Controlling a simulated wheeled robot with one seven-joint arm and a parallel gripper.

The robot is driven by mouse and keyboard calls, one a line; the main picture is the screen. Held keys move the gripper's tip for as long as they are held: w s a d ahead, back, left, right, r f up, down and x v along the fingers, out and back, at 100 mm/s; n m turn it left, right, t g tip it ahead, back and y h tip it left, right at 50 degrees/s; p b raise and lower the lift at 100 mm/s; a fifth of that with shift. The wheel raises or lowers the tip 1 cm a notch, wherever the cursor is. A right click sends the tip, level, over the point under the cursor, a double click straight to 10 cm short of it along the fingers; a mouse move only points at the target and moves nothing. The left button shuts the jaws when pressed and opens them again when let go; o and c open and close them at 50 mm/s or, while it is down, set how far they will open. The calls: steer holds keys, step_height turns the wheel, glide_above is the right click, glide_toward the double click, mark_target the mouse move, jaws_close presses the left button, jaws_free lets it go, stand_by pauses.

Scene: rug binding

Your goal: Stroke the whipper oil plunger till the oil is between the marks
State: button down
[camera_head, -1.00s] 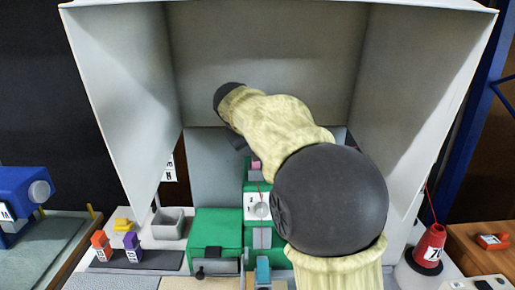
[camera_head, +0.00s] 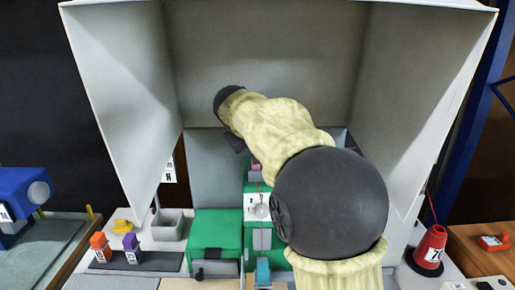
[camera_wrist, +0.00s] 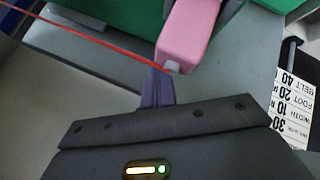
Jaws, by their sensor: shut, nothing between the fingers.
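The green machine (camera_head: 216,232) stands at the lower centre in the head view. It carries a white plate with a small round grey part (camera_head: 261,211) and a pink block (camera_head: 255,172) on top. In the wrist view the pink block (camera_wrist: 188,35) is close, with a red thread crossing to its pale tip. My gripper (camera_wrist: 160,76) is shut and empty, its fingertips just below the pink block; I cannot tell whether they touch it. My gripper is mostly hidden by my arm in the head view. I cannot pick out the oil plunger or the oil marks for sure.
Grey panels enclose the machine at the back and sides. A red thread cone (camera_head: 430,247) stands right. A printed card (camera_wrist: 294,103) and a black rod (camera_wrist: 289,52) lie right of my gripper.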

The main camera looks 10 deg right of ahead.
steer(key=shift+r+p, duration=0.95)
steer(key=shift+r, duration=0.2)
step_height(320, 180, up, 5)
steer(key=p, duration=0.4)
steer(key=shift+d, duration=0.1)
stand_by(0.4)
